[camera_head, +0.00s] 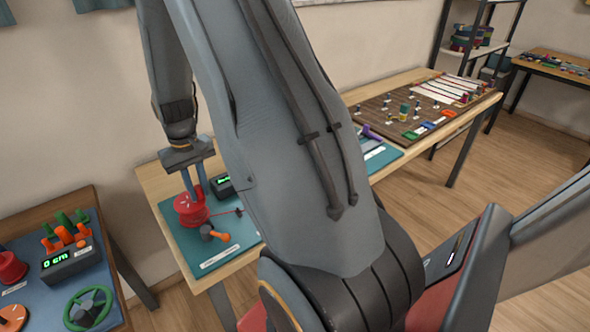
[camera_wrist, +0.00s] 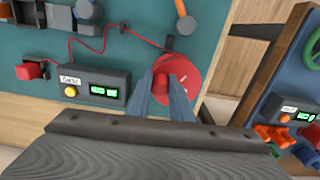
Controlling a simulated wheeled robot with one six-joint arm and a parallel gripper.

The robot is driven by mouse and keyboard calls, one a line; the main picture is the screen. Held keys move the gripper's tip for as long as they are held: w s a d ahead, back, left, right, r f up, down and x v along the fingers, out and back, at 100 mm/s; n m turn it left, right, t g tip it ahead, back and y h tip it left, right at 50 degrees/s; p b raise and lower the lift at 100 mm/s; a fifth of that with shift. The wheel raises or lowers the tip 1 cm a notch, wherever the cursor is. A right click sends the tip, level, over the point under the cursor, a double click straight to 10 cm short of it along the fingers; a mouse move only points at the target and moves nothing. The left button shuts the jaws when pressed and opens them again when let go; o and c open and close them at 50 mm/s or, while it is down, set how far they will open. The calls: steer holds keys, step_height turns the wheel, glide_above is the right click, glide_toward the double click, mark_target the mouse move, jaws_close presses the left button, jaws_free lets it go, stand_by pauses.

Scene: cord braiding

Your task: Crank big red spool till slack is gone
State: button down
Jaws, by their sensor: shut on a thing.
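The big red spool (camera_head: 190,210) stands on the teal board of the nearer long table, and it also shows in the wrist view (camera_wrist: 187,82). My gripper (camera_head: 193,190) points down at the spool. In the wrist view, its two blue-grey fingers (camera_wrist: 168,90) are shut on the spool's red crank knob (camera_wrist: 161,79). A red cord (camera_wrist: 125,28) runs from the spool past a small post and bends back to a small red block (camera_wrist: 30,70). The cord looks loose and curved in the wrist view.
A dark box with a green display (camera_wrist: 99,87) and yellow button sits close beside the spool. An orange-handled crank (camera_head: 214,234) stands nearby. A separate blue-topped table (camera_head: 78,292) with a green wheel is at the left. A dark pegboard (camera_head: 405,108) lies farther along.

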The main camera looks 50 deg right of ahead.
mark_target(186, 195)
steer(key=shift+s+a, duration=0.1)
steer(key=shift+s+a+b, duration=0.35)
steer(key=shift+s+a, duration=0.2)
steer(key=shift+a, duration=0.1)
steer(key=a+b, duration=0.2)
steer(key=a, duration=0.1)
steer(key=shift+w+a+f, duration=0.1)
steer(key=shift+w+a, duration=0.2)
steer(key=shift+w, duration=0.1)
steer(key=w+b, duration=0.3)
steer(key=shift+w+a, duration=0.15)
steer(key=shift+w, duration=0.25)
steer(key=d+p, duration=0.1)
steer(key=w+d+p, duration=0.1)
steer(key=d, duration=0.1)
steer(key=shift+w+d+r, duration=0.15)
steer(key=shift+d+r, duration=0.05)
steer(key=s+d+p, duration=0.1)
steer(key=s, duration=0.1)
steer(key=s+d+p, duration=0.1)
steer(key=p, duration=0.1)
steer(key=shift+s+d, duration=0.2)
steer(key=shift+s, duration=0.15)
steer(key=shift+s+a+f+p, duration=0.1)
steer(key=shift+s+a+p, duration=0.05)
steer(key=shift+s+p, duration=0.2)
steer(key=shift+s, duration=0.1)
steer(key=p, duration=0.2)
steer(key=shift+p, duration=0.3)
